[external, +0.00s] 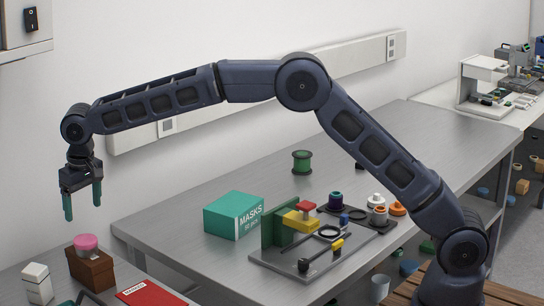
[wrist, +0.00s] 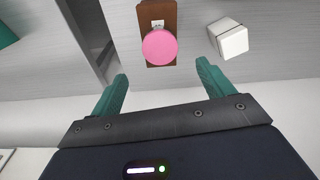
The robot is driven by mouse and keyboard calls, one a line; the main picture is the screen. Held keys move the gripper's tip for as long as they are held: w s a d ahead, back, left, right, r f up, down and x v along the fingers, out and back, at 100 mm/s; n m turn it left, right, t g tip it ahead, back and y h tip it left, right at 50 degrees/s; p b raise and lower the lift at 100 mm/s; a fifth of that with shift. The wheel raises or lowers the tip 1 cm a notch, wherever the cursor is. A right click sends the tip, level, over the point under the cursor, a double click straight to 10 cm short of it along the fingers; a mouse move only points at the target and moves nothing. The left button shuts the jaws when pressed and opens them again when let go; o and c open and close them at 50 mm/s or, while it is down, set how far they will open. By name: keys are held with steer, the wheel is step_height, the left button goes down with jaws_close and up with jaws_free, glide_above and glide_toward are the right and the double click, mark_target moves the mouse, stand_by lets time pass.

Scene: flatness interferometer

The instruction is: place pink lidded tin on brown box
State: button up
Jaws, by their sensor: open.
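The pink lidded tin (external: 86,242) sits on top of the brown box (external: 93,270), on the grey table at the lower left of the external view. In the wrist view the open fingertips (wrist: 162,72) stand to either side below the tin.
A white lidded container (external: 37,284) stands left of the brown box, and a red book or folder (external: 150,294) lies to its right. A gap separates this table from the long bench. The bench holds a green masks box (external: 233,215), a fixture (external: 310,245) and a green spool (external: 302,162).

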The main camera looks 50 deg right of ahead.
steer(key=s+d+r, duration=0.3)
steer(key=d+r, duration=0.4)
steer(key=d, duration=0.3)
steer(key=s+d+r, duration=0.2)
steer(key=d+r, duration=0.5)
steer(key=d, duration=0.2)
steer(key=s+d+r+t, duration=0.1)
steer(key=s+d+r, duration=0.2)
steer(key=s+d, duration=0.45)
steer(key=s+d+r+t, duration=0.15)
steer(key=s+d, duration=0.25)
steer(key=d, duration=0.6)
steer(key=s+d+m, duration=0.1)
steer(key=s+d, duration=1.1)
steer(key=s, duration=0.3)
steer(key=s+d+f, duration=0.3)
steer(key=s+f, duration=0.1)
steer(key=s, duration=0.4)
steer(key=s+d+f, duration=0.4)
steer(key=s+f, duration=0.1)
steer(key=s, duration=0.3)
steer(key=shift+d+m+t, duration=0.2)
steer(key=shift+m+t, duration=0.1)
steer(key=shift+t, duration=0.05)
